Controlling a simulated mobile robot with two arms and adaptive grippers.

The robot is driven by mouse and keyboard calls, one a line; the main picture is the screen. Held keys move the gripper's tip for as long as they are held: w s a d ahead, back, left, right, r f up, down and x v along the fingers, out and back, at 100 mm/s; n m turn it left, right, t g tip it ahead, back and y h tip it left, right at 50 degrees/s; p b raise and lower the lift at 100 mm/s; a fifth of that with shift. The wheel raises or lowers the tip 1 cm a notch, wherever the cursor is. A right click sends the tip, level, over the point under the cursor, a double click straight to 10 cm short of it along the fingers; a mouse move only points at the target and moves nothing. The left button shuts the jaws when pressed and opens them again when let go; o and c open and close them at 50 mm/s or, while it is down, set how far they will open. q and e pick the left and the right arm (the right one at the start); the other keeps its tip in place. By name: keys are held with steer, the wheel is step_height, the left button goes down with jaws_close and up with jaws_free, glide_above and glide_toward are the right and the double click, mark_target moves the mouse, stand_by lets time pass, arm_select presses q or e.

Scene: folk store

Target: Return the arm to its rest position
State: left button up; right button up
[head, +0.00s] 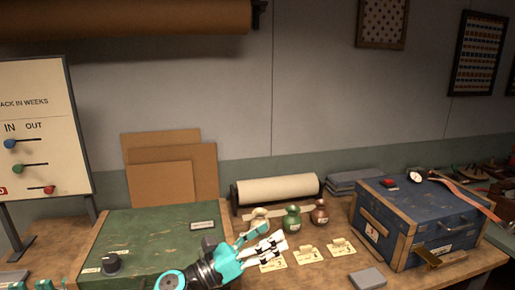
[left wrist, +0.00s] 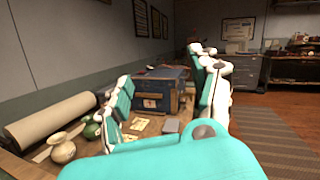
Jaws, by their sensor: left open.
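My left gripper (head: 262,246) reaches in from the bottom of the head view, over the workbench between the green box and the small vases. Its teal and white fingers are apart with nothing between them. In the left wrist view its two fingers (left wrist: 165,100) stand spread, with the blue chest seen between them. My right gripper is in neither view.
A green box (head: 150,240) is left of my gripper. A cream vase (head: 259,219), a green vase (head: 292,218) and a brown vase (head: 320,212) stand just behind it, with paper tags in front. A blue chest (head: 400,230) and a grey block (head: 367,279) are to the right.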

arm_select(q)
steer(key=s+a+f+n+t+y, duration=0.25)
steer(key=a+f+n+y, duration=0.6)
steer(key=n, duration=0.75)
steer(key=s+a+f+n+t+y, duration=0.3)
steer(key=a+f+n+y, duration=0.5)
steer(key=n, duration=0.8)
steer(key=s+a+f+n+g, duration=0.2)
steer(key=s+f+n+g, duration=0.2)
steer(key=s, duration=0.5)
steer(key=s+a+f+n+g+y, duration=0.1)
steer(key=s+a+f+n+g, duration=0.2)
steer(key=s, duration=0.5)
steer(key=s+a+f+n+g, duration=0.1)
steer(key=s+f+n+g, duration=0.35)
steer(key=s, duration=0.45)
step_height(320, 180, down, 27)
steer(key=s+g, duration=0.2)
steer(key=s+a+f+g, duration=0.1)
steer(key=s+a+f, duration=0.2)
steer(key=s+f, duration=1.3)
steer(key=shift+s+m, duration=0.3)
steer(key=shift+m, duration=0.05)
